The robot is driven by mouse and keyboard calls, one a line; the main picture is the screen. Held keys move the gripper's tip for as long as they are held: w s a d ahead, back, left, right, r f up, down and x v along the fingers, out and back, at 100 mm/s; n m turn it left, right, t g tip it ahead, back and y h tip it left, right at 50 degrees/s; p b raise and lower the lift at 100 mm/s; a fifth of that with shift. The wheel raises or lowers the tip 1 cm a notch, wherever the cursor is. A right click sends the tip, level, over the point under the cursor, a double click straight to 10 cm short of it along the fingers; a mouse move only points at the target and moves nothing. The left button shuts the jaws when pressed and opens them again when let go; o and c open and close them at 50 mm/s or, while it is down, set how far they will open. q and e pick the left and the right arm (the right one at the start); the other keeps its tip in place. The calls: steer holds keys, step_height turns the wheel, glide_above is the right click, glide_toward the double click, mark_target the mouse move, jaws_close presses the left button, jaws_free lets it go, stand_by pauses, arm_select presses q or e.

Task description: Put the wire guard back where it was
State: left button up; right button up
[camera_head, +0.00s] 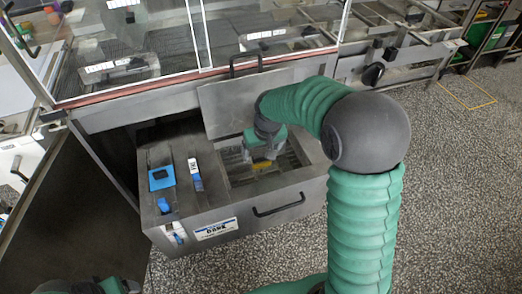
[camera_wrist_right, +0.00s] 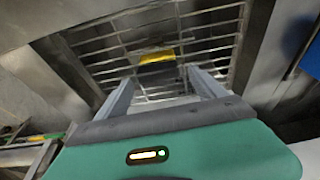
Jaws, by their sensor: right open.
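The wire guard (camera_wrist_right: 105,57) is a grid of thin metal bars with a yellow piece (camera_wrist_right: 157,57) near its middle. It lies in the rectangular opening of the grey metal tank (camera_head: 267,207); whether it is seated or rests lower down, I cannot tell. In the head view the yellow piece (camera_head: 262,165) shows just below my right gripper (camera_head: 260,157). My right gripper (camera_wrist_right: 160,76) points down into the opening. Its two fingers are apart with nothing between them, and the yellow piece lies beyond the tips. My left gripper's fingers are out of view.
A metal lid (camera_head: 222,105) with a dark handle stands raised behind the opening. A blue-framed pad (camera_head: 161,178) and a small blue-and-white item (camera_head: 195,175) are on the tank's left top. Glass panels (camera_head: 270,30) stand behind.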

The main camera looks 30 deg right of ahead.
mark_target(264, 167)
steer(key=p+v, duration=0.3)
steer(key=v, duration=0.8)
steer(key=shift+r, duration=0.45)
steer(key=shift+a, duration=0.2)
